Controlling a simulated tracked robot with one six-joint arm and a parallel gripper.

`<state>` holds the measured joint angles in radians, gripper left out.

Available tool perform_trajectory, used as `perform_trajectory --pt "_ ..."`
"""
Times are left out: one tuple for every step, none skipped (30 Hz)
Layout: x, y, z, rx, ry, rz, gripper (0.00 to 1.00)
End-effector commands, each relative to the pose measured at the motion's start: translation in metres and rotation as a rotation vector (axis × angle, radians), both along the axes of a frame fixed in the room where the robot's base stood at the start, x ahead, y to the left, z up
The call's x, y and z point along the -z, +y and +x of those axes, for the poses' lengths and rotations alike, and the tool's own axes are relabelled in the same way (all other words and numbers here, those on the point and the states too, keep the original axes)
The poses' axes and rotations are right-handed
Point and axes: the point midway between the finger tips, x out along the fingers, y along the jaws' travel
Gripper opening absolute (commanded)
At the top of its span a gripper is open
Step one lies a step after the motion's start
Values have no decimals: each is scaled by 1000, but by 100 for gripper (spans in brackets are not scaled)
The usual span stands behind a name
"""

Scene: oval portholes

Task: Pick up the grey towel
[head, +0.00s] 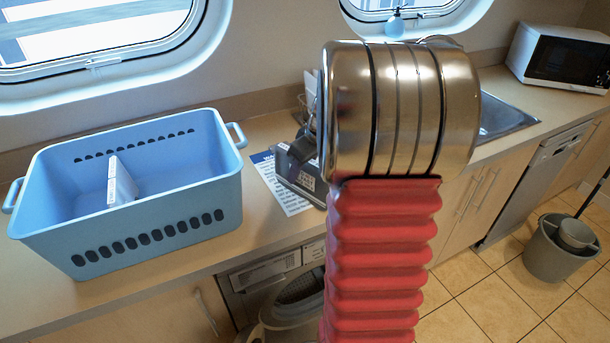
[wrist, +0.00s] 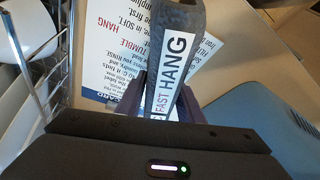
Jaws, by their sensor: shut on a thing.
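The grey towel (wrist: 185,18) is a narrow dark grey bundle with a white label reading "FAST HANG" in the wrist view. My gripper (wrist: 164,105) is shut on it, one dark finger on each side of its lower part. The towel's lower end is hidden by my gripper's body. In the head view my arm hides most of this area. A grey shape with a small white label shows left of my wrist, over the counter; I cannot tell there which part is towel and which is gripper.
A light blue basket (head: 150,215) with a white labelled piece (head: 121,182) inside stands left on the counter. A printed card (head: 284,186) lies beside it. A wire rack (wrist: 38,75) is close at left in the wrist view. A sink (head: 505,120) and microwave (head: 563,58) are right.

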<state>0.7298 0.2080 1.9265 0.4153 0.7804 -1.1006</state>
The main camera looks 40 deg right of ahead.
Motion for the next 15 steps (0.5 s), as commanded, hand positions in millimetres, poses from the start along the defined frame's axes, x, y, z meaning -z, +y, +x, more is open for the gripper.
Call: perform_trajectory --pt "0 0 0 0 0 0 4" --pt "0 0 0 0 0 0 3" --pt "-1 0 0 0 -1 -1 0" --pt "-1 0 0 0 -1 -1 0" --pt "-1 0 0 0 -1 -1 0" --pt "-1 0 0 0 -1 -1 0" --pt "-1 0 0 0 -1 -1 0" --pt "-1 0 0 0 -1 -1 0" --pt "-1 0 0 0 -1 -1 0" --pt "-2 0 0 0 -1 -1 0" --pt "-3 0 0 0 -2 -1 0" --pt "-6 0 0 0 -2 -1 0" --pt "-8 0 1 -1 -2 -1 0" --pt "-10 0 1 0 -2 -2 0" --pt "-15 -1 1 0 -2 -2 0"
